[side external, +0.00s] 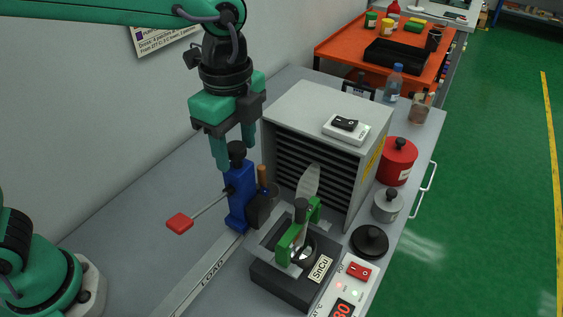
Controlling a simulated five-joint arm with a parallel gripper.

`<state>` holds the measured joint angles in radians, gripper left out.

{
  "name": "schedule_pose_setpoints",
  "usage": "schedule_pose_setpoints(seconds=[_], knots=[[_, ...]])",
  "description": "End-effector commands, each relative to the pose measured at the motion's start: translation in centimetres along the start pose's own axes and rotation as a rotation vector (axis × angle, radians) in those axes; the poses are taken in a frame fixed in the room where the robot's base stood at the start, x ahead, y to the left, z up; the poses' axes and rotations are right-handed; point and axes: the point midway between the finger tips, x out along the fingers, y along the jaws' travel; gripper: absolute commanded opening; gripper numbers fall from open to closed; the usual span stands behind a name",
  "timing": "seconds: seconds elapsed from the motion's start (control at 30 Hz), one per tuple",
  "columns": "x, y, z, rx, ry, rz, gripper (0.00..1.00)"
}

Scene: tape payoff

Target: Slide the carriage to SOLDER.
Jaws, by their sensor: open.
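The blue carriage (239,210) stands upright on a pale rail (203,276). The rail is marked LOAD near its front part, in front of the carriage. No SOLDER mark is readable in this view. The carriage has a black knob (237,149) on top, and a thin rod with a red paddle (180,223) reaches out to the left. My gripper (236,158) points down at the top of the carriage, with its fingers open on either side of the knob. I cannot tell whether either finger touches it.
Right of the rail stands a dark solder pot (289,284) labelled SnCu, with a green bracket (286,245). A grey louvred box (314,108) stands close behind. A red canister (396,162), grey tin (388,206) and black lid (369,241) line the right side.

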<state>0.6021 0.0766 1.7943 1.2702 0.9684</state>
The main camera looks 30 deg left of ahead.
Motion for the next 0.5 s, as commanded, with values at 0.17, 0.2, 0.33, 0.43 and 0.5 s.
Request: schedule_pose_setpoints(seconds=[0.17, 0.2, 0.33, 0.43, 0.5], knots=[[-1.0, 0.0, 0.0, 0.0, 0.0, -0.001, 0.49], [-1.3, 0.0, 0.0, 0.0, 0.001, -0.001, 0.49], [-2.0, 0.0, 0.0, 0.0, 0.0, 0.0, 0.49], [-2.5, 0.0, 0.0, 0.0, 0.001, -0.001, 0.49], [-3.0, 0.0, 0.0, 0.0, 0.001, -0.001, 0.49]])
